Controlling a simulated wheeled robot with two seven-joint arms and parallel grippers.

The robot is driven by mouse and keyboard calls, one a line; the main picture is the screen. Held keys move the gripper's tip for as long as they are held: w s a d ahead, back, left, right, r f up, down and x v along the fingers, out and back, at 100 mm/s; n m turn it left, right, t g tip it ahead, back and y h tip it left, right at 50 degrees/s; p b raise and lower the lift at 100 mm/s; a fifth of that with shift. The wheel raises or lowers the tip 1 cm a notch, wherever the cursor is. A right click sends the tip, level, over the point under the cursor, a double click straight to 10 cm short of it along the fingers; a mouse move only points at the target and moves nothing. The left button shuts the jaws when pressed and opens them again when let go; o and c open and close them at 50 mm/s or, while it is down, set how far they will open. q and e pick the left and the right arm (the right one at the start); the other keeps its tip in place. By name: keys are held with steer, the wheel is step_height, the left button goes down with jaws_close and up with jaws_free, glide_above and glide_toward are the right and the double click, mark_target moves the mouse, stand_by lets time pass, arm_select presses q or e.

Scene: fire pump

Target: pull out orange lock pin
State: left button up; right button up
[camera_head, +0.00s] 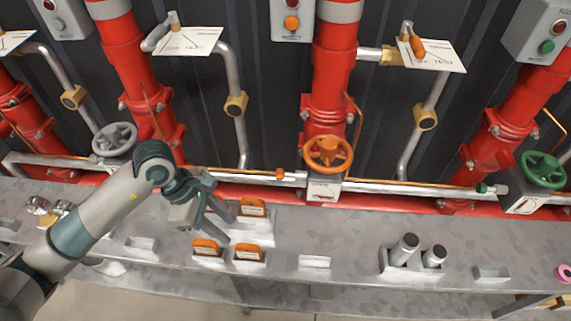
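A small orange piece (281,174), which looks like the orange lock pin, sits on the grey horizontal pipe left of the orange valve wheel (329,154). My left gripper (222,214) is over the grey shelf, below and left of that pin and apart from it. Its fingers look spread, with nothing seen between them. They are close to an orange-framed tag (252,207) on the shelf; I cannot tell whether they touch it. My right gripper is not in view.
More orange-framed tags (207,248) stand on the grey shelf (300,235). Two dark-topped cylinders (404,249) stand further right. Red vertical pipes (333,70) rise behind. A green valve wheel (543,169) is at right, a grey one (115,139) at left.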

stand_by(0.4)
arm_select(q)
steer(key=shift+o, duration=1.2)
steer(key=s+d+r+n+t+h+p, duration=0.2)
steer(key=s+d+r+n+h+p, duration=0.15)
steer(key=d+n+h, duration=0.55)
steer(key=w+a+r+n+t+p, duration=0.1)
steer(key=a+n+t, duration=0.3)
steer(key=n, duration=0.5)
steer(key=w+a+r+n+t+y+p, duration=0.1)
steer(key=w+a+n+t, duration=0.3)
steer(key=n, duration=0.6)
steer(key=shift+w+a+n+t+y, duration=0.3)
steer(key=shift+a+t, duration=0.25)
steer(key=shift+t, duration=0.15)
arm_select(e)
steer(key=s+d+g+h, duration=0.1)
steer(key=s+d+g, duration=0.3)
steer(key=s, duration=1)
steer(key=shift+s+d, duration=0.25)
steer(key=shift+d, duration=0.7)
arm_select(q)
steer(key=shift+d, duration=0.1)
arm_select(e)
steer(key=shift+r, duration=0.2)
